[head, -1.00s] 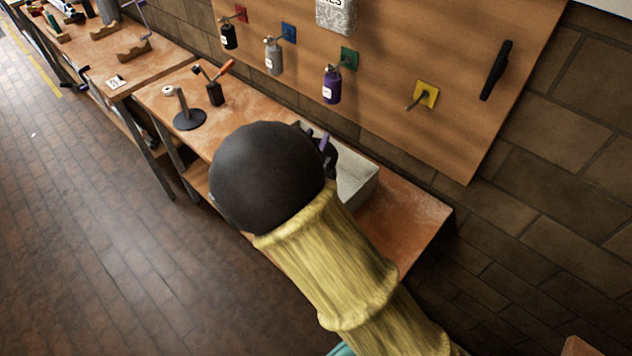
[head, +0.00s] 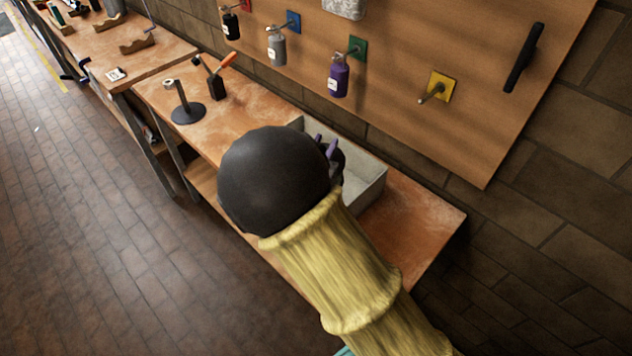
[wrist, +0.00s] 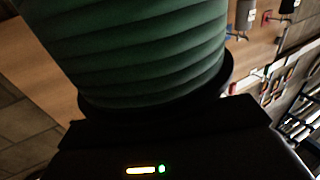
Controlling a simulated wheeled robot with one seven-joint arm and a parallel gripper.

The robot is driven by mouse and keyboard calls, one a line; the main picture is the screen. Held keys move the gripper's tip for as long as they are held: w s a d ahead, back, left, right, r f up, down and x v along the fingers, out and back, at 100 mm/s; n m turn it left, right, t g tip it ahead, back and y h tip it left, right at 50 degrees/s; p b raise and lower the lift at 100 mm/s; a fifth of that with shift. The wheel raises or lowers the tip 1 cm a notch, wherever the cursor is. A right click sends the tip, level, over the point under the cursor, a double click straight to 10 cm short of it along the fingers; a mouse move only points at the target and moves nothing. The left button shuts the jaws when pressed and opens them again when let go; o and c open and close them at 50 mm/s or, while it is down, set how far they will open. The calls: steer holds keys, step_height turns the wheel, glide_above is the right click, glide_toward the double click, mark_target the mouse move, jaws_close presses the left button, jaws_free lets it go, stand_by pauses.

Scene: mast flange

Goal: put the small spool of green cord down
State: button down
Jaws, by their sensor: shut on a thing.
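The small spool of green cord (wrist: 150,45) fills the upper part of the wrist view, with ribbed dark green windings and a black flange at its lower end. My gripper (wrist: 165,125) is shut on it, its black body below the flange. In the head view my dark round wrist hides the spool; only purple finger parts of my gripper (head: 327,147) show, over or beside a pale grey open bin (head: 368,192) on the workbench. I cannot tell how high the spool is held.
On the bench (head: 415,222), left of my wrist, stand a black-based post (head: 187,112) and a dark holder with an orange-handled tool (head: 217,85). A wooden board (head: 395,55) with hanging bottles and a bare yellow-backed peg (head: 438,88) rises behind. The bench's right end is clear.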

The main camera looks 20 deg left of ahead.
step_height(320, 180, down, 5)
steer(key=shift+w+r+p, duration=0.1)
steer(key=shift+r+p, duration=0.05)
steer(key=shift+p, duration=0.3)
steer(key=shift+w+f, duration=0.1)
steer(key=shift+f, duration=0.15)
steer(key=shift+d, duration=0.1)
steer(key=shift+s, duration=0.2)
steer(key=shift+s+f+p, duration=0.1)
steer(key=shift+f+p, duration=0.3)
steer(key=shift+f, duration=1.65)
steer(key=shift+f+b, duration=0.35)
steer(key=shift+f+b, duration=0.3)
